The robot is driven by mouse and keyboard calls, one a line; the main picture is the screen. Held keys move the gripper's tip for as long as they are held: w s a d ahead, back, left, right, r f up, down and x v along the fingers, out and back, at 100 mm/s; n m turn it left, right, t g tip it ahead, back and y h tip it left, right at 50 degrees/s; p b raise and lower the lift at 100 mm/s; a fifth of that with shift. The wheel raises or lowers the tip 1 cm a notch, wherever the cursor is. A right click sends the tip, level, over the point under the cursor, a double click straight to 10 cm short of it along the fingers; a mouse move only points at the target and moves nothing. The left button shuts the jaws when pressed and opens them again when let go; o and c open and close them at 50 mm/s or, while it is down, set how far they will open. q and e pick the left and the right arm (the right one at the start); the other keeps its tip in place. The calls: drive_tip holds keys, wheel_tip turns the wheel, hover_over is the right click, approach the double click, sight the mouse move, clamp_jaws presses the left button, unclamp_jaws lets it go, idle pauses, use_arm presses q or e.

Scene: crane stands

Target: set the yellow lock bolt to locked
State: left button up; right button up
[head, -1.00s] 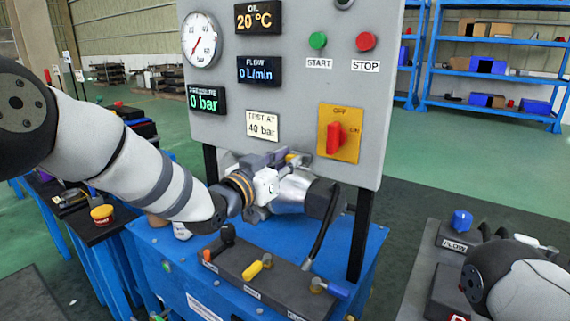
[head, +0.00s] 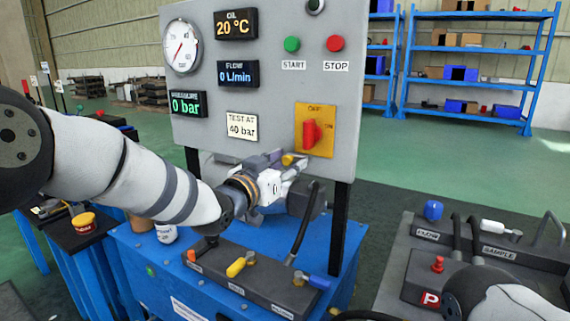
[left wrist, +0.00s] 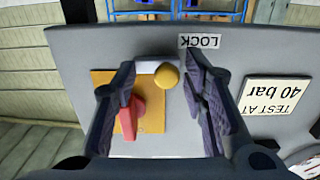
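The yellow lock bolt (left wrist: 167,77) shows in the left wrist view as a round yellow knob in front of the panel, beside a pale plate. The LOCK label (left wrist: 200,41) is a little above and to its right there. In the head view the bolt (head: 288,159) shows at the panel's lower edge, partly hidden by my left gripper (head: 286,168). The two fingers of my left gripper (left wrist: 160,80) are apart, one on each side of the knob, with gaps visible. Whether the bolt sits at locked is unclear. My right gripper is out of view.
A red rotary switch (head: 312,134) on a yellow plate is close by; it shows behind a left finger in the left wrist view. Valve levers on a dark block (head: 262,286) lie below my left arm. A black hose (head: 305,225) rises beside the gripper.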

use_arm(q)
drive_tip(key=shift+a, duration=0.1)
drive_tip(key=v, duration=1.2)
